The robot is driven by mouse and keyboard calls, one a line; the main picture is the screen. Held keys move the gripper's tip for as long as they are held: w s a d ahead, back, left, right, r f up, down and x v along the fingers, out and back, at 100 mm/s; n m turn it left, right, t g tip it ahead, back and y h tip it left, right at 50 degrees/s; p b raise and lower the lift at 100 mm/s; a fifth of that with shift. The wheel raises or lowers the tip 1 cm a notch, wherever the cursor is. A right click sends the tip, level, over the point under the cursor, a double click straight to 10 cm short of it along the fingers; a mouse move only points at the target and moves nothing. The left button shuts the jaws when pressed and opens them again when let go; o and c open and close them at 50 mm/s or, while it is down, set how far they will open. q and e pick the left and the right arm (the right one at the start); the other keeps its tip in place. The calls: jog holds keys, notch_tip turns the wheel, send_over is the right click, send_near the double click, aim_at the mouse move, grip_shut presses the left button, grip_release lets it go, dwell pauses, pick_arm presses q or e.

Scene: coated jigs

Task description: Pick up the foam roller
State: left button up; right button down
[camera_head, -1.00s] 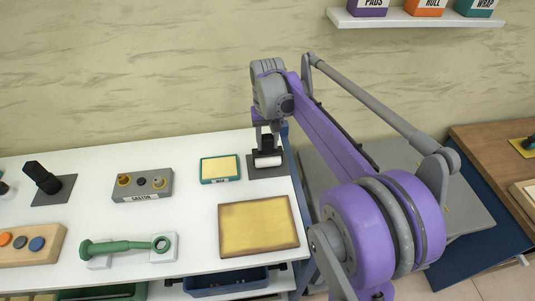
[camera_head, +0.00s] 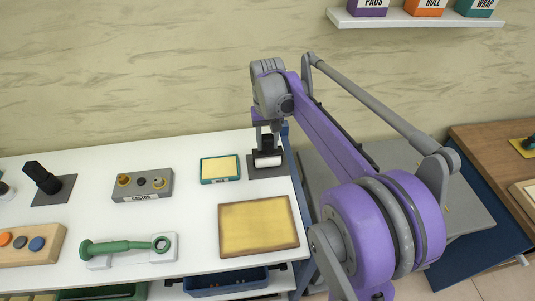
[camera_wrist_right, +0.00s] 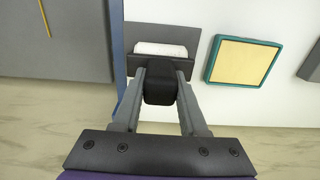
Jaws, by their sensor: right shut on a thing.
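The foam roller has a white roller (camera_head: 268,162) and a black handle (camera_head: 267,142). It is at the back right of the white table, over a dark grey mat (camera_head: 254,173). My right gripper (camera_head: 266,132) is shut on the black handle. In the right wrist view, the fingers of my right gripper (camera_wrist_right: 161,80) are on both sides of the handle (camera_wrist_right: 160,88), with the white roller (camera_wrist_right: 161,49) beyond. I cannot tell whether the roller touches the mat. My left gripper is not in view.
A teal-framed yellow pad (camera_head: 220,168) lies just left of the roller. The table's right edge is close to the roller.

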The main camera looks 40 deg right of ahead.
notch_tip(320, 180, up, 10)
jog(key=shift+p, duration=0.3)
jog(key=c, duration=1)
grip_release()
grip_shut()
